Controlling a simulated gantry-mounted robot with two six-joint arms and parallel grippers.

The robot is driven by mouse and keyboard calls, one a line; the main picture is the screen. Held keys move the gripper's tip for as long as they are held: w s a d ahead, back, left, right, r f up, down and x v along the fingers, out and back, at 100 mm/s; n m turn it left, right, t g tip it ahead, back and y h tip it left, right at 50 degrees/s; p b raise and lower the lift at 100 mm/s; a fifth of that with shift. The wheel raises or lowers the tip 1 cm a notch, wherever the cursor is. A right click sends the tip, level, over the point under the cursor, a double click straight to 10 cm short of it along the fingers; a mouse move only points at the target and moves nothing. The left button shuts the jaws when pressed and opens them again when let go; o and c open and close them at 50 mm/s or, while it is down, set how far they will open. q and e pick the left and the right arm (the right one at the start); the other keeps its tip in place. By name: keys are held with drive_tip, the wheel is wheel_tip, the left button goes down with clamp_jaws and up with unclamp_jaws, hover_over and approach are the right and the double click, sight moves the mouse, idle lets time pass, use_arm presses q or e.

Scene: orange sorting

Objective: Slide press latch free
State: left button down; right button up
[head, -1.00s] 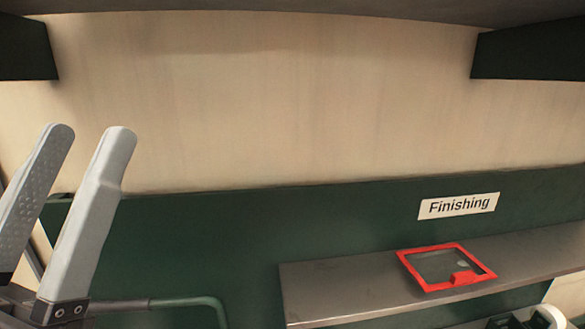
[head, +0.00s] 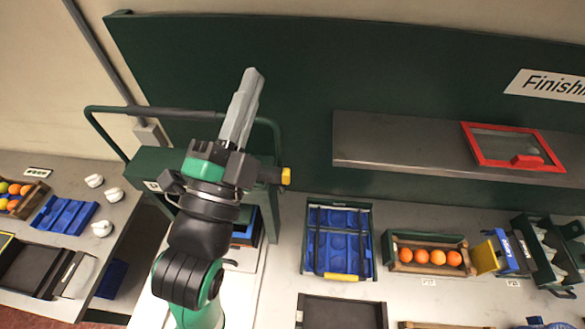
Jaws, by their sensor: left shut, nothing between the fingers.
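A green press (head: 150,165) stands at the left of the bench, with a dark bar handle (head: 180,113) across its top. A yellow-tipped latch (head: 286,176) sticks out on the press's right side. My left gripper (head: 251,76) is shut and empty, its grey fingers pointing up in front of the press and the green back panel. The gripper appears to the left of the yellow tip and hides part of the press. I cannot tell how far it is from the press in depth. My right gripper is out of view.
A grey shelf (head: 395,145) carries a red-framed tray (head: 475,150). Below are a blue-lined crate (head: 310,235), a crate of oranges (head: 396,266) and a green crate (head: 530,250).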

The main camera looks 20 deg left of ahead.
use_arm(q)
drive_tip(key=s+d+f+m+g+h+b, duration=0.2)
drive_tip(key=d+f+m+g, duration=0.1)
drive_tip(key=f, duration=1)
drive_tip(key=s+d+f+m+g+h+b, duration=0.1)
drive_tip(key=d+f+m+g+h, duration=0.2)
drive_tip(key=f, duration=1.1)
drive_tip(key=w+a+t+y+p, duration=0.1)
drive_tip(key=w+a+p, duration=0.1)
drive_tip(key=w, duration=0.7)
drive_tip(key=shift+a+r+p, duration=0.25)
drive_tip(key=shift+a+p, duration=0.15)
drive_tip(key=shift+a, duration=0.05)
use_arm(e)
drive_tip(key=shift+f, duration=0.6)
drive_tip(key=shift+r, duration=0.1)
